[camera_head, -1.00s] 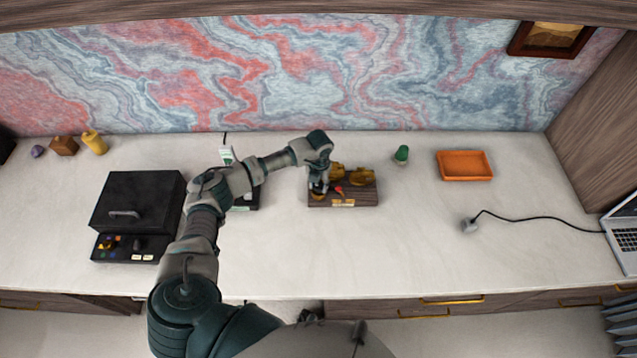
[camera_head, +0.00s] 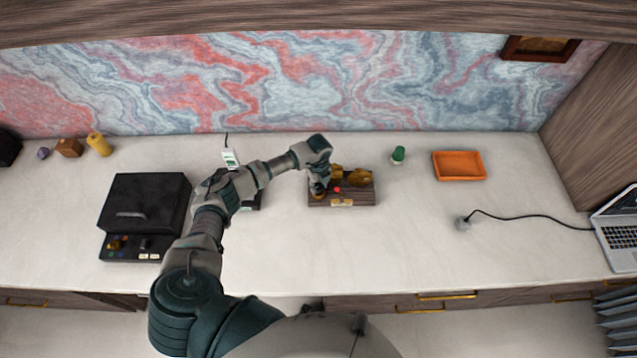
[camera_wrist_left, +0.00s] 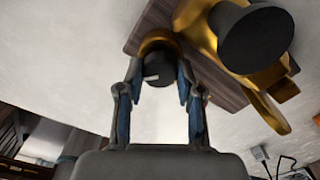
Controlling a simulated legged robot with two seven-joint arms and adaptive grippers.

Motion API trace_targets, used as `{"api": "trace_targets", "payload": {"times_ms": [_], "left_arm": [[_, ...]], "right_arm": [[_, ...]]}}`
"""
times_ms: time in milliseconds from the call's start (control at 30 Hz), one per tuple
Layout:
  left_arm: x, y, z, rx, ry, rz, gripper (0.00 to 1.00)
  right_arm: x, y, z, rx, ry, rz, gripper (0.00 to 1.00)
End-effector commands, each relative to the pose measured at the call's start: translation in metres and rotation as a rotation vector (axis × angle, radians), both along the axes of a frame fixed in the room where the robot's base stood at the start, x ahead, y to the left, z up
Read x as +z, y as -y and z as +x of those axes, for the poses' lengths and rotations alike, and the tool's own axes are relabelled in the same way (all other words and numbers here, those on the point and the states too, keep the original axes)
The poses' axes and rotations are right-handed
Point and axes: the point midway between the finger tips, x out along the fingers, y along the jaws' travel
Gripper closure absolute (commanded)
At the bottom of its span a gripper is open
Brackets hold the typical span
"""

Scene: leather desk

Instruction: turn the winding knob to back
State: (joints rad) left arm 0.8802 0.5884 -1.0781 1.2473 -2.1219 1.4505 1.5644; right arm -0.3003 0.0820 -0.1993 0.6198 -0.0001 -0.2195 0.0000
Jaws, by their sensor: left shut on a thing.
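The winding knob (camera_wrist_left: 158,60) is a dark round piece with a small white mark, seen in the left wrist view between my fingertips. My left gripper (camera_wrist_left: 158,80) is shut on it, with one finger on each side. It belongs to a device on a wooden base (camera_head: 354,201) with brass parts (camera_head: 360,178) and a small red piece (camera_head: 337,189). In the head view my left gripper (camera_head: 319,188) reaches down at the base's left end and hides the knob there. My right gripper is not in view.
A black box (camera_head: 145,200) with a control panel stands at left. A dark item is partly hidden behind my left arm. A green object (camera_head: 398,155) and orange tray (camera_head: 459,166) lie to the right. A cable and laptop (camera_head: 622,235) are farther right. The front counter is clear.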

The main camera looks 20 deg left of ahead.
Motion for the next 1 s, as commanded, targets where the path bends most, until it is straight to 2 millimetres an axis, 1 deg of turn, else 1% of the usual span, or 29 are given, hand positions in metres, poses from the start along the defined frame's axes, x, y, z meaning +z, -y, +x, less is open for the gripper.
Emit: {"api": "trace_targets", "payload": {"times_ms": [33,400,600,800,1000], "left_arm": [[0.006,-0.001,0.004,0.047,0.012,0.001,0.99],[0.006,-0.002,0.004,0.393,0.012,0.000,0.99],[0.007,-0.002,0.005,0.553,0.013,-0.001,0.99],[0.006,-0.002,0.005,0.667,0.014,-0.001,0.99],[0.005,-0.003,0.005,0.735,0.014,-0.001,0.99]], "right_arm": [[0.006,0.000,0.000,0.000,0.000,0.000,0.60],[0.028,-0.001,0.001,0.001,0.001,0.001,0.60],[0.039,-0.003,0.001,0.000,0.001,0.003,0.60],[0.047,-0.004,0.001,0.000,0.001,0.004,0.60],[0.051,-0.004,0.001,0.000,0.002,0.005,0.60]]}}
